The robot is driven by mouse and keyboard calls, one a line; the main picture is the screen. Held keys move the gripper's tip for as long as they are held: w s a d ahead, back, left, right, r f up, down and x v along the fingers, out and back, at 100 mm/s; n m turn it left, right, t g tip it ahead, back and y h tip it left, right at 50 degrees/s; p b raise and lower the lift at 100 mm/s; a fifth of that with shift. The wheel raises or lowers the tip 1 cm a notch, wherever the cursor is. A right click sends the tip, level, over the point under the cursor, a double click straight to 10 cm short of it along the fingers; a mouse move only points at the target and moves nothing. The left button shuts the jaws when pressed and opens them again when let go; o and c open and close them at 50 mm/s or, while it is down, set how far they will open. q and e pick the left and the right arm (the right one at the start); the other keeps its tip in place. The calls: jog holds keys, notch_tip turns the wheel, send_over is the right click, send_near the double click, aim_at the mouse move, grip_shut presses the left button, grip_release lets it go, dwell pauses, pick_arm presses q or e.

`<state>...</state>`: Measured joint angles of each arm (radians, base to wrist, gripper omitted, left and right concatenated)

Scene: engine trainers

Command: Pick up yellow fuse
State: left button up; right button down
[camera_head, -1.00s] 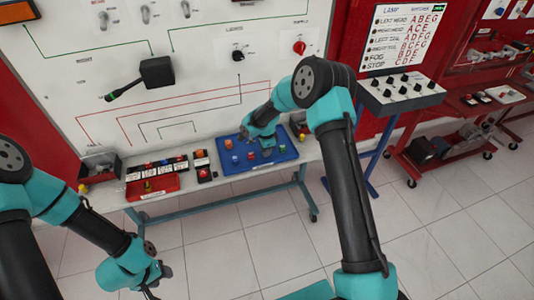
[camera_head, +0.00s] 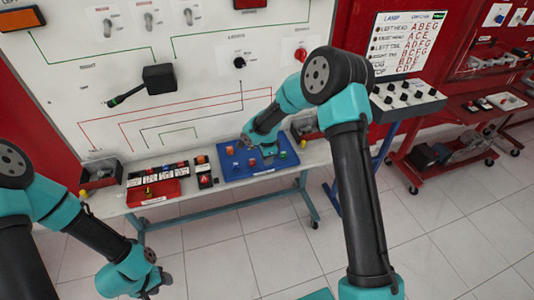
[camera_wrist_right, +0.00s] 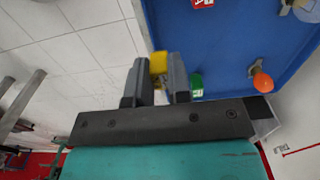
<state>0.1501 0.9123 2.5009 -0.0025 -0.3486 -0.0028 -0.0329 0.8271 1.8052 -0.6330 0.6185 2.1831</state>
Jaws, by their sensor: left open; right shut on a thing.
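The yellow fuse (camera_wrist_right: 158,66) shows in the right wrist view between the fingertips of my right gripper (camera_wrist_right: 160,75), which is shut on it. In that view it appears by the edge of the blue tray (camera_wrist_right: 225,40), with white floor tiles behind. In the head view my right gripper (camera_head: 250,142) is over the back of the blue tray (camera_head: 240,175), and the fuse in it cannot be made out. My left gripper (camera_head: 152,284) hangs low at the left, over the floor, away from the table; it is open and empty.
In the right wrist view a green fuse (camera_wrist_right: 197,86), an orange piece (camera_wrist_right: 262,80) and a red piece (camera_wrist_right: 203,3) are in the tray. In the head view a red tray (camera_head: 150,193) stands left of the blue tray. The white panel rises behind the table.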

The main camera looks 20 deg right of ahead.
jog(key=s+a+r, duration=0.1)
jog(key=s+a, duration=0.3)
jog(key=s, duration=0.6)
jog(key=shift+s, duration=0.3)
jog(key=shift+w, duration=0.15)
